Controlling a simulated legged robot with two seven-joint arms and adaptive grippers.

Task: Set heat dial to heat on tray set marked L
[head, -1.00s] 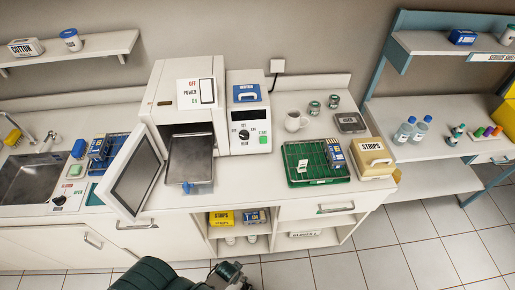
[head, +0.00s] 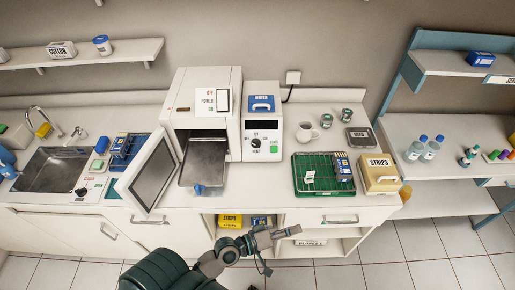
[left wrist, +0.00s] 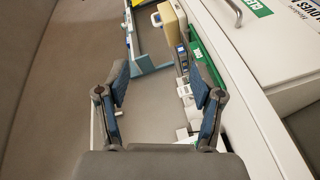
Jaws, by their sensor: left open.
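The heat dial (head: 256,143) is a small dark knob on the front of the white control unit (head: 262,118), beside a green button (head: 274,149). Words are printed round the dial, but its setting is too small to read. A green tray (head: 322,187) lies on the counter to the right, with a white card (head: 310,177) and a blue pack (head: 342,165); I cannot read an L. My left gripper (head: 284,235) is in front of the counter, below the drawers' top edge, apart from the dial. It is open and empty in the left wrist view (left wrist: 160,85). My right gripper is not in view.
The sterilizer (head: 206,88) stands left of the control unit, its door (head: 151,176) swung open and a metal tray (head: 204,161) extended. Floor in front is clear.

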